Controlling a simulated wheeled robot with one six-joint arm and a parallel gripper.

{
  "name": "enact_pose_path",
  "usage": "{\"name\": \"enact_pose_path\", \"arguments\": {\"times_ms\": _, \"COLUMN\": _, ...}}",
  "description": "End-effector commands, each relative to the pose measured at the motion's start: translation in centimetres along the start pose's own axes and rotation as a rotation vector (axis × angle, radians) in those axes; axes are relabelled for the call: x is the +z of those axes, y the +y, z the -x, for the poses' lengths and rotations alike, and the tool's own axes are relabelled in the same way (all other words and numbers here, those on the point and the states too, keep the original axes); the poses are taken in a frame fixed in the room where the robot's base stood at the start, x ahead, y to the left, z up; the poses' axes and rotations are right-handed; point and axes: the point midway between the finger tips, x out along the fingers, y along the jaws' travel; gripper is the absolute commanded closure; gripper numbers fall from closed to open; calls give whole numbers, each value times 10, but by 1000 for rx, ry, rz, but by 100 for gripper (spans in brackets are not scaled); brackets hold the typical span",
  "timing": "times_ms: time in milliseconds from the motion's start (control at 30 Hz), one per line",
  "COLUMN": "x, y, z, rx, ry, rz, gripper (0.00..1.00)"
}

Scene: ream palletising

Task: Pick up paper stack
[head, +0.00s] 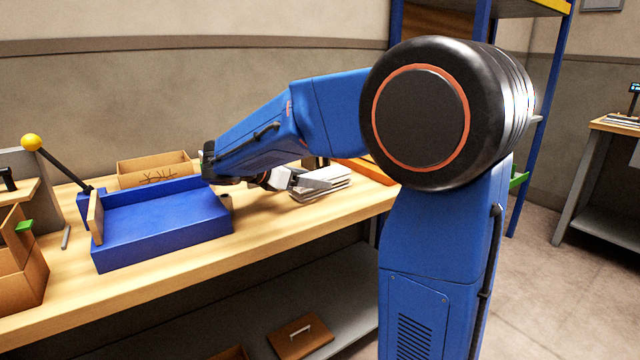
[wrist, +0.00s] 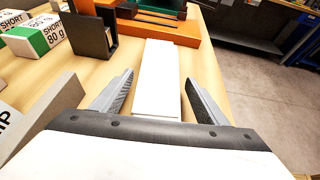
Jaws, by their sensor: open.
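The white paper stack (head: 325,182) lies on the wooden workbench, just right of the blue machine in the head view. In the wrist view the paper stack (wrist: 158,80) is a long white block pointing away from me, with its near end between the fingers. My gripper (wrist: 158,97) is open, with one grey finger on each side of the stack and a gap on both sides. In the head view my gripper (head: 300,181) is at the stack's left end, low over the bench. Whether the fingers touch the bench is hidden.
A blue machine (head: 165,228) with a yellow-knobbed lever stands left. A cardboard box (head: 155,170) is behind it. An orange tray (wrist: 165,32) lies beyond the stack. Green-and-white ream packs (wrist: 35,37) and a dark upright holder (wrist: 92,37) stand at the wrist view's upper left.

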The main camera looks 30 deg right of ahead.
Motion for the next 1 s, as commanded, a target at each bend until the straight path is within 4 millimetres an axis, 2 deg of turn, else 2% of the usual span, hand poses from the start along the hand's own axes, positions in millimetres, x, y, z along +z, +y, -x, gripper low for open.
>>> {"name": "enact_pose_path", "arguments": {"times_ms": 300, "x": -1, "y": 1, "z": -40, "rx": -2, "ry": 0, "rz": 0, "gripper": 33}}
{"name": "enact_pose_path", "arguments": {"times_ms": 567, "x": -1, "y": 2, "z": -42, "rx": 0, "ry": 0, "rz": 0, "gripper": 33}}
{"name": "enact_pose_path", "arguments": {"times_ms": 800, "x": -1, "y": 2, "z": -42, "rx": 0, "ry": 0, "rz": 0, "gripper": 89}}
{"name": "enact_pose_path", "arguments": {"times_ms": 1000, "x": -1, "y": 2, "z": -42, "rx": 1, "ry": 0, "rz": -1, "gripper": 89}}
